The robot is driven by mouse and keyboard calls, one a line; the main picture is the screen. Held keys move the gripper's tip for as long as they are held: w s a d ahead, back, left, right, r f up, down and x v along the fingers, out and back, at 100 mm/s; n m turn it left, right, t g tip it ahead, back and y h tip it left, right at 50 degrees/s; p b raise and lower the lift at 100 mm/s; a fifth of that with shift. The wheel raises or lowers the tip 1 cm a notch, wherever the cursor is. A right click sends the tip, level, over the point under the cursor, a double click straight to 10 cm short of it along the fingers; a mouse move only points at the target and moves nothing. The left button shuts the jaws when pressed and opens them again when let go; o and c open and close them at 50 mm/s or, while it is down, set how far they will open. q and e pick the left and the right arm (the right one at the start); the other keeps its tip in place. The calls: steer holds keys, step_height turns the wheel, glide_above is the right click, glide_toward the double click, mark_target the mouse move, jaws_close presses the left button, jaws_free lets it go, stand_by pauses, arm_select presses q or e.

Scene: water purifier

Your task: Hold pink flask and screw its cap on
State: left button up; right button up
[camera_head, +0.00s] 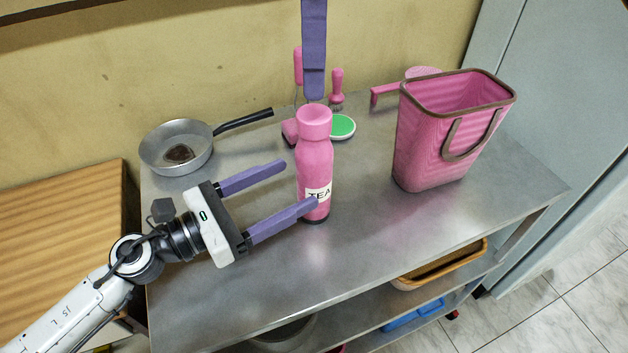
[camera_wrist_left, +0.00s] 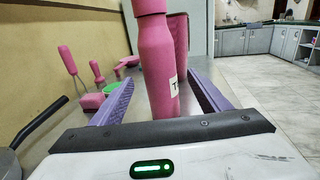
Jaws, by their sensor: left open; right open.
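The pink flask (camera_head: 316,165), with a white label reading TEA and a dark base, stands upright on the metal table. Its pink cap (camera_head: 313,120) sits on top; how tightly it is seated cannot be told. My left gripper (camera_head: 300,184) is open, its purple fingers level and pointing at the flask's body. In the left wrist view the flask (camera_wrist_left: 158,60) stands in the gap between the fingers, near their tips. My right gripper (camera_head: 313,92) hangs from the top of the picture, pointing down, its tip just above or behind the cap. It is open, with its fingers overlapping in this view.
A pan (camera_head: 177,147) lies at the back left. A pink basket (camera_head: 447,140) stands to the right. The table front is clear.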

arm_select(q)
steer(key=x, duration=1)
jaws_close()
arm_select(e)
steer(key=n, duration=0.5)
steer(key=shift+a, duration=0.1)
steer(key=n, duration=0.4)
steer(key=shift+n, duration=0.4)
steer(key=n, duration=0.8)
steer(key=shift+f, duration=0.1)
